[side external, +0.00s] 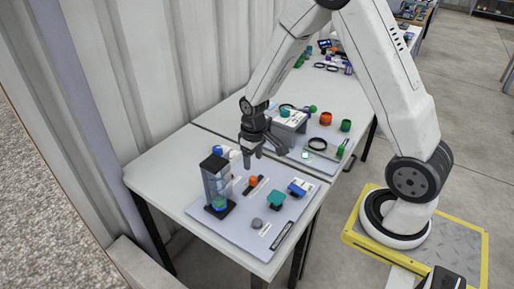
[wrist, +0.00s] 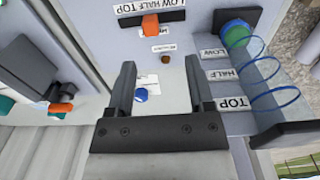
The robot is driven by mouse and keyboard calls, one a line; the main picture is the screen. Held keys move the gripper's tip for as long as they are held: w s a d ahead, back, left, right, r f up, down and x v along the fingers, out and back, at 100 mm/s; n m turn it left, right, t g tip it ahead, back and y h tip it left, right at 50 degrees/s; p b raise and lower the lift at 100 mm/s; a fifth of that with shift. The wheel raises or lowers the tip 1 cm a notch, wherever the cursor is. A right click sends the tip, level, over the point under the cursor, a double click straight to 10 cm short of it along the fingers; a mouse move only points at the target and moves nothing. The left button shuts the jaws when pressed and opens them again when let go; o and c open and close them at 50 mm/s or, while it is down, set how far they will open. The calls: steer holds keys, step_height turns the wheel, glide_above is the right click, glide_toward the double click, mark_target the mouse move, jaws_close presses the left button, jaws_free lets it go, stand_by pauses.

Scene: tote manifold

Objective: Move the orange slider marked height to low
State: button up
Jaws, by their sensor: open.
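The orange slider knob (side external: 253,181) sits on a dark slot on the grey panel (side external: 235,240). In the wrist view the orange knob (wrist: 150,25) is near the middle of its slot, beside a strip with LOW, HALF and TOP. A small label beside it is too small to read. My gripper (side external: 264,160) is above the far part of the panel, open and empty. In the wrist view my gripper (wrist: 160,66) has its fingers apart, with the orange knob beyond the fingertips and not between them.
A clear tube (side external: 215,180) with a green-blue ball stands left; its LOW, HALF and TOP labels show in the wrist view. Teal (side external: 277,199), blue (side external: 297,188) and grey (side external: 257,223) controls are nearby. A second panel with a black ring (side external: 318,144) lies behind.

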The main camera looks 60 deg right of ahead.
mark_target(253, 178)
steer(key=shift+w+d+f, duration=0.3)
steer(key=shift+d+f, duration=0.1)
steer(key=shift+f, duration=0.2)
steer(key=shift+w+d+f, duration=0.25)
steer(key=shift+d+f, duration=0.1)
steer(key=shift+f, duration=0.25)
steer(key=shift+f, duration=0.1)
steer(key=shift+f, duration=3.8)
jaws_close()
